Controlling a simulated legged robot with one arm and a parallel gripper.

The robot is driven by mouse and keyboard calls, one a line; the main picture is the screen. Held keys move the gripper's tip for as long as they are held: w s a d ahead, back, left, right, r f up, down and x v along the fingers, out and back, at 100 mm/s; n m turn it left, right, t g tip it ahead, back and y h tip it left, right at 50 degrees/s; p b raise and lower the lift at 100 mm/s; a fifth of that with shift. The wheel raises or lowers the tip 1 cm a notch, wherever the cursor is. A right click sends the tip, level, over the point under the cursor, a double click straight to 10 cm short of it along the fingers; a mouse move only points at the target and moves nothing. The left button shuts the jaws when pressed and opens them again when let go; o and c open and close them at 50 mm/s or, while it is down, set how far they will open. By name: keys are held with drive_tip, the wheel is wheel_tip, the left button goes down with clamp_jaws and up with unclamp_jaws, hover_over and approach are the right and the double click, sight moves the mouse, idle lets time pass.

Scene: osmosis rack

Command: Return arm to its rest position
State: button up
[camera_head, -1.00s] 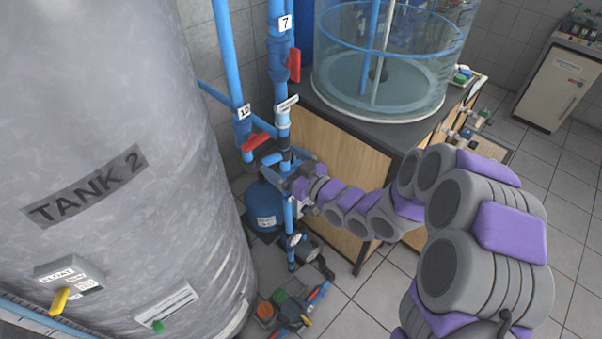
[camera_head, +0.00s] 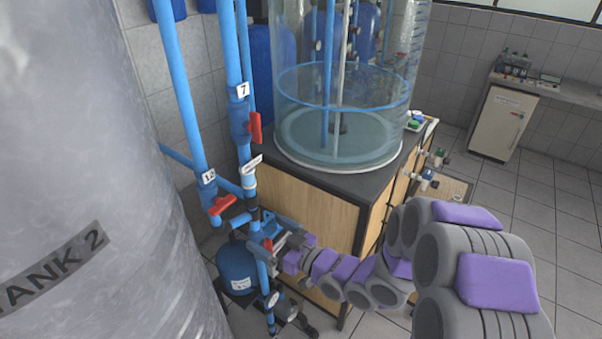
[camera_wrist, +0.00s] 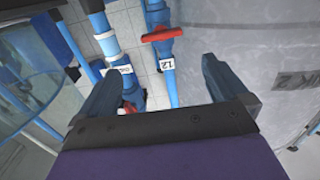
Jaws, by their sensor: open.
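My gripper (camera_head: 280,245) is at the end of my grey and purple arm, which reaches from the lower right toward the blue pipes. In the wrist view my gripper (camera_wrist: 160,95) has its two dark fingers spread wide, with nothing held between them. Beyond the fingers are the pipe labelled 12 (camera_wrist: 166,30) with a red valve handle (camera_wrist: 162,34) and another blue pipe (camera_wrist: 107,40). In the head view the red handle of pipe 12 (camera_head: 224,206) is up and left of my gripper. Whether the fingers touch the pipework near them cannot be told.
The large grey Tank 2 (camera_head: 80,150) fills the left side. A clear cylindrical tank (camera_head: 345,120) stands on a wooden cabinet (camera_head: 310,205) behind my arm. Pipe 7 (camera_head: 235,60) rises beside it. Tiled floor (camera_head: 560,230) is open at the right.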

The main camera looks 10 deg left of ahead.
drive_tip(key=w+d+f+m+t+h+b, duration=0.1)
drive_tip(key=w+d+h, duration=0.2)
drive_tip(key=d+h, duration=0.3)
drive_tip(key=w+d+f+m+t+h, duration=0.1)
drive_tip(key=w+d+f+m+h, duration=0.15)
drive_tip(key=d, duration=0.55)
drive_tip(key=s+d+r+m+g+h+b, duration=0.1)
drive_tip(key=s+d+m+h, duration=0.15)
drive_tip(key=d, duration=0.45)
drive_tip(key=s+d+r+m+g+h, duration=0.1)
drive_tip(key=s+d+h, duration=0.3)
drive_tip(key=d, duration=0.3)
drive_tip(key=s+d+r+m+g+h+b, duration=0.1)
drive_tip(key=s+d+m+g+h, duration=0.45)
drive_tip(key=s, duration=0.95)
drive_tip(key=s+r+g+y, duration=0.2)
drive_tip(key=s+g+y, duration=0.1)
drive_tip(key=s, duration=1.1)
drive_tip(key=shift+s+r+m+y+b, duration=0.25)
drive_tip(key=shift+s+m+y+b, duration=0.1)
drive_tip(key=shift+m+y, duration=0.1)
